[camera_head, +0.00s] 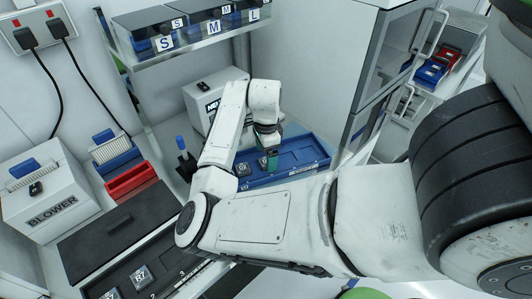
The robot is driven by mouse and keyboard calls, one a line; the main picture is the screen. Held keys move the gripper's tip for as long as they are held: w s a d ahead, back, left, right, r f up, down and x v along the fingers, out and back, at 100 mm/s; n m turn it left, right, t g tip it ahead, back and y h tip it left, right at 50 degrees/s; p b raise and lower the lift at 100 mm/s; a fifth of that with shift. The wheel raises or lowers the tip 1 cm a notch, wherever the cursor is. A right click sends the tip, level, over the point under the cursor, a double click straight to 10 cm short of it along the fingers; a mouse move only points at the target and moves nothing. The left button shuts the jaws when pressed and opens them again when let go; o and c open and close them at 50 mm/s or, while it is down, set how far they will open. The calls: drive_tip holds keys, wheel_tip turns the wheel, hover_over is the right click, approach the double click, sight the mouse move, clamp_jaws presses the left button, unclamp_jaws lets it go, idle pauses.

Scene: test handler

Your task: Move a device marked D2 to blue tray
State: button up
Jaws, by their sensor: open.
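The blue tray (312,167) lies on the bench in the middle, partly covered by my arm. My gripper (272,165), with green fingers, points down over the tray's left part. Its fingertips are small here, and the gap between them is hard to see. A small dark device with a white mark (242,170) is in the tray left of my gripper. Another marked device (263,162) shows right beside the fingers, partly hidden. I cannot read either mark surely, so I cannot tell which device is D2. I see nothing held in the gripper.
A black tester (125,278) at the lower left holds devices, one marked R7 (140,276). A red bin (131,180), a blower box (45,195) and a blue-tipped tool (182,150) stand left. A shelf (195,40) with S, M, L boxes hangs above.

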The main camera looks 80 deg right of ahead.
wheel_tip(320, 180, up, 11)
drive_tip(key=b, duration=0.1)
idle(0.6)
drive_tip(key=shift+f, duration=0.1)
idle(0.4)
